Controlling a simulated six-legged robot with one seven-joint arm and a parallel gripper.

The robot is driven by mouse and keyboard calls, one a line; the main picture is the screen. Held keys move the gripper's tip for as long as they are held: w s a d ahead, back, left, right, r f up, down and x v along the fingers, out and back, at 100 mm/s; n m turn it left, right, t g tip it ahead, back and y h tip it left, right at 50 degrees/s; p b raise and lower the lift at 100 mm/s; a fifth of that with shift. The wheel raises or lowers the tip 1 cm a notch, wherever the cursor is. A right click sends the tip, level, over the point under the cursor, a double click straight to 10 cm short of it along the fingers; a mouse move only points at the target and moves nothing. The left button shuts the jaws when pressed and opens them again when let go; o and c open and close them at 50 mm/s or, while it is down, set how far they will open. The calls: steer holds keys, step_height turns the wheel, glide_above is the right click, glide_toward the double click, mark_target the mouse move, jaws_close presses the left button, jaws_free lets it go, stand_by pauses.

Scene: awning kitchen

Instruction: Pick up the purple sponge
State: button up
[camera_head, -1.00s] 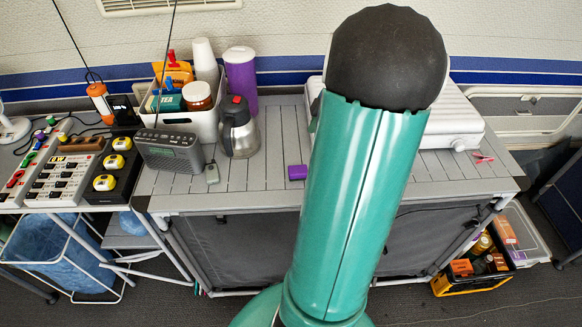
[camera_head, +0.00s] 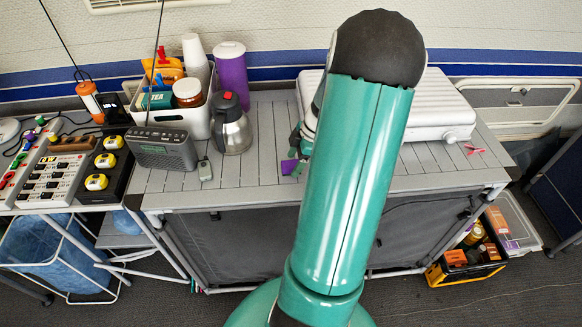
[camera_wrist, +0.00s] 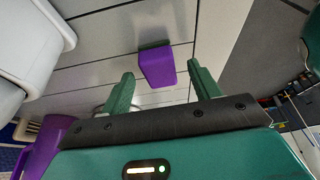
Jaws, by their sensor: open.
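The purple sponge (camera_head: 288,167) lies on the grey slatted table, near its front edge, and my arm partly covers the view around it. In the wrist view the sponge (camera_wrist: 157,68) is a small purple block, a little beyond the fingertips and between their lines. My gripper (camera_wrist: 162,82) is open with its two green fingers apart and nothing between them. In the head view part of my gripper (camera_head: 300,150) shows beside the sponge, at its right, mostly hidden behind my arm.
A white bin (camera_head: 190,118) and purple canister (camera_head: 231,72) are behind. A white case (camera_head: 440,105) is at the back right. Table between is clear.

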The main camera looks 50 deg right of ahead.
steer(key=shift+x, duration=0.85)
steer(key=c, duration=1.1)
steer(key=shift+o, duration=0.2)
steer(key=shift+r, duration=0.5)
step_height(320, 180, up, 2)
steer(key=shift+r, duration=0.2)
steer(key=s+a+r, duration=0.7)
steer(key=s+r, duration=0.2)
steer(key=s, duration=0.3)
steer(key=shift+r, duration=0.3)
steer(key=shift+a, duration=0.1)
